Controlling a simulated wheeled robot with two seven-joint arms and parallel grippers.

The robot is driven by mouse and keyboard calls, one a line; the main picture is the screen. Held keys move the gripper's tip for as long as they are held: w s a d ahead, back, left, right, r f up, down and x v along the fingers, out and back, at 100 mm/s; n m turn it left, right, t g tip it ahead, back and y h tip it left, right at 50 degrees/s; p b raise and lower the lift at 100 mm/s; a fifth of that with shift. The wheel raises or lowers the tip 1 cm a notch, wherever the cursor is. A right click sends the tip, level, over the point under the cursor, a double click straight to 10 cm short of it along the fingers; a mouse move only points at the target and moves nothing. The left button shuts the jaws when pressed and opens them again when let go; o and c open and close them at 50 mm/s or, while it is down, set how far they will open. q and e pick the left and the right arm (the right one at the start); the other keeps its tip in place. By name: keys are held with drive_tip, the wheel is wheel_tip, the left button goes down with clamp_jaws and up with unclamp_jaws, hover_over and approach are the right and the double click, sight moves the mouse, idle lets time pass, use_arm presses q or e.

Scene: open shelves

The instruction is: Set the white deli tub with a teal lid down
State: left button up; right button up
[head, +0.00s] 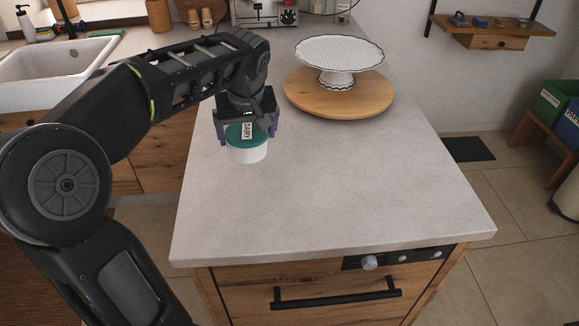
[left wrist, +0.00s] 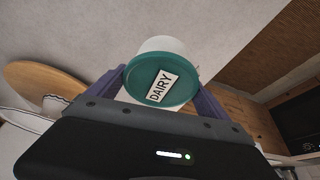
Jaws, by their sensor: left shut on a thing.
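The white deli tub (head: 247,154) has a teal lid with a "DAIRY" label and is upright over the grey counter (head: 330,200), left of its middle. My left gripper (head: 248,133) is shut on the tub from above, its purple fingers on either side. The tub (left wrist: 159,75) also shows between the fingers in the left wrist view. I cannot tell whether its bottom touches the counter. My right gripper is in neither view.
A white cake stand (head: 338,53) stands on a round wooden board (head: 338,95) behind and to the right of the tub. A sink (head: 55,72) is at the far left. The counter's front and right areas are clear up to its edges.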

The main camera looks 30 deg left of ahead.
use_arm(q)
drive_tip(key=shift+s+r, duration=0.15)
drive_tip(key=shift+s, duration=0.15)
drive_tip(key=shift+w+f, duration=0.1)
drive_tip(key=shift+f, duration=3.1)
drive_tip(key=shift+f+p, duration=0.4)
drive_tip(key=shift+f, duration=1.45)
drive_tip(key=shift+f, duration=0.2)
drive_tip(key=o, duration=1.5)
